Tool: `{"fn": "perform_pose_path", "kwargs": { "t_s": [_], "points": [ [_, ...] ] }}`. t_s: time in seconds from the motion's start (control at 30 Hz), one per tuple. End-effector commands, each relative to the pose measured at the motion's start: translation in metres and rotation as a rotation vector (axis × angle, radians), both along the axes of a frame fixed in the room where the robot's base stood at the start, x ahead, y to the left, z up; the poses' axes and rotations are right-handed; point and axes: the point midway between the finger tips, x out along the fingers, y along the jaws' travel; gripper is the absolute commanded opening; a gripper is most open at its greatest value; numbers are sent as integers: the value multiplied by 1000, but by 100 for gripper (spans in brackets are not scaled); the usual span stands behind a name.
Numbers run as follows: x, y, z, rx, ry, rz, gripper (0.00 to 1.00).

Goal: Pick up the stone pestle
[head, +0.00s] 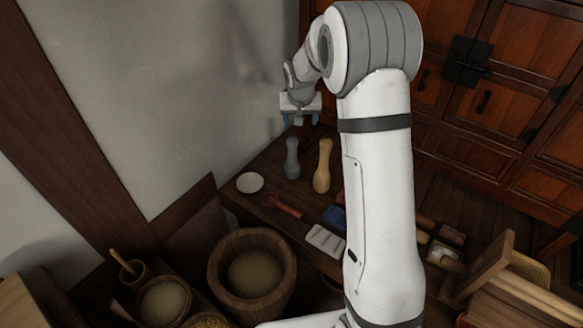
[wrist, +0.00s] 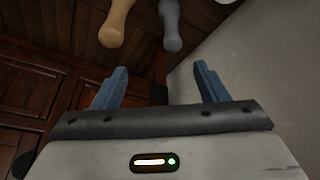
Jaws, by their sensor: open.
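The grey stone pestle (head: 292,158) lies or stands on the dark wooden table in the head view; I cannot tell which. A tan wooden pestle (head: 322,165) is close to its right, apart from it. My gripper (head: 300,120) is above and behind them, its blue fingers open and empty. In the wrist view, the stone pestle (wrist: 171,25) and the tan pestle (wrist: 115,22) show at the top, beyond the fingertips (wrist: 159,68). The stone pestle's far part is cut off by that view's top edge. Neither pestle is touched by my gripper.
A small white dish (head: 250,184) and a red ladle (head: 281,205) lie near the stone pestle. A pale block (head: 325,240) and a large wooden mortar (head: 252,275) are nearer. The grey wall (head: 215,90) borders the table's left; wooden cabinets (head: 500,80) stand at the right.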

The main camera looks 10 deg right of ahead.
Motion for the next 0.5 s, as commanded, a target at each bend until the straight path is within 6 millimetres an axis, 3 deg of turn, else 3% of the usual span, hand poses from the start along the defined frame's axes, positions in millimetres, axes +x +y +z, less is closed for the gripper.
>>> {"fn": "perform_pose_path", "kwargs": {
  "t_s": [0.03, 0.2, 0.3, 0.5],
  "points": [
    [15, 2, -31, 2, -1, -5, 67],
    [59, 6, -97, 6, -27, -20, 67],
    [76, 8, -127, 9, -39, -28, 67],
    [91, 10, -155, 13, -51, -33, 67]
  ]
}}
